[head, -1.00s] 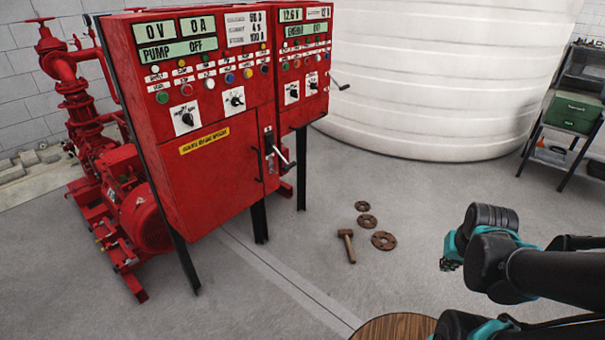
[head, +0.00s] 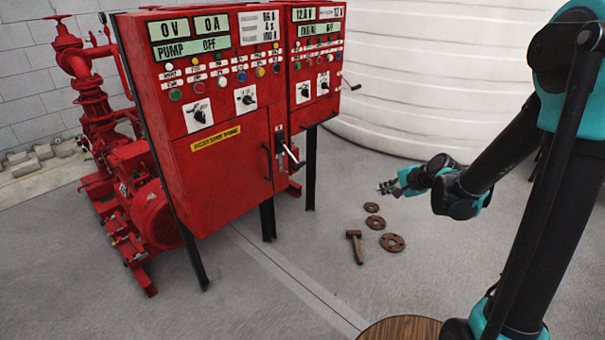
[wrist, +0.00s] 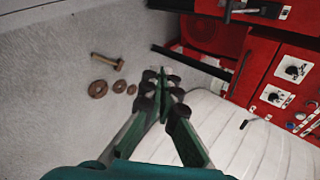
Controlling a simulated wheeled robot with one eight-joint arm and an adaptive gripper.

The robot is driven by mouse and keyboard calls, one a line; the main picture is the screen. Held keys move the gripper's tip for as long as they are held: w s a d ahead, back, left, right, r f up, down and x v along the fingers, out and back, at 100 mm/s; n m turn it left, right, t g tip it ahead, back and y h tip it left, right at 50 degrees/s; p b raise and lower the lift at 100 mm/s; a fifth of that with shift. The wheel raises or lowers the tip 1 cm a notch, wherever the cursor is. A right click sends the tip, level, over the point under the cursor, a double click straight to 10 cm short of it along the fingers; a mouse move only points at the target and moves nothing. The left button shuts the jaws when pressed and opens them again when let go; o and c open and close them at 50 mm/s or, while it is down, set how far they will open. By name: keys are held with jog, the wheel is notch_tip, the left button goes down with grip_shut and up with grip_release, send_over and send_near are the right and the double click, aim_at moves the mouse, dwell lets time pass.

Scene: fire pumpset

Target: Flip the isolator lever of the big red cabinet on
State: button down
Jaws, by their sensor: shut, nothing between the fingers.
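The big red cabinet (head: 225,150) stands left of centre in the head view, its display reading PUMP OFF. Its isolator lever (head: 291,156) is a pale handle on a dark plate at the right edge of the door, sloping down to the right. My gripper (head: 386,187) is well to the right of the lever, apart from it, in front of the white tank. In the wrist view my gripper (wrist: 161,76) has its fingertips together and empty. The red cabinet (wrist: 262,60) is at the right there; what seems the lever (wrist: 246,11) shows at the top edge.
A smaller red cabinet (head: 316,70) with a side crank (head: 352,86) adjoins on the right. A red pump (head: 145,190) stands behind left. A hammer (head: 355,247) and rusty flanges (head: 392,242) lie on the floor. A round wooden top (head: 400,329) is at the bottom.

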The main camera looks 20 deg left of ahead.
aim_at(293, 157)
jog(key=w+a+f+m+y, duration=0.2)
jog(key=w+a+f+m, duration=0.2)
jog(key=a, duration=0.4)
jog(key=w+a+f+m+y, duration=0.3)
jog(key=a+f+m, duration=0.2)
jog(key=a, duration=0.4)
jog(key=w+a+f+m+y, duration=0.2)
jog(key=w+a+f+m, duration=0.2)
jog(key=a, duration=0.4)
jog(key=shift+w+a+f+m+t+y, duration=0.35)
jog(key=shift+f+m+t+y, duration=0.05)
jog(key=shift+m, duration=0.1)
jog(key=x, duration=1)
jog(key=shift+s+d+r, duration=0.1)
jog(key=shift+d+r, duration=0.05)
jog(key=shift+r, duration=0.85)
jog(key=shift+s+d+r, duration=0.1)
jog(key=shift+d+r, duration=0.1)
jog(key=shift+r, duration=0.85)
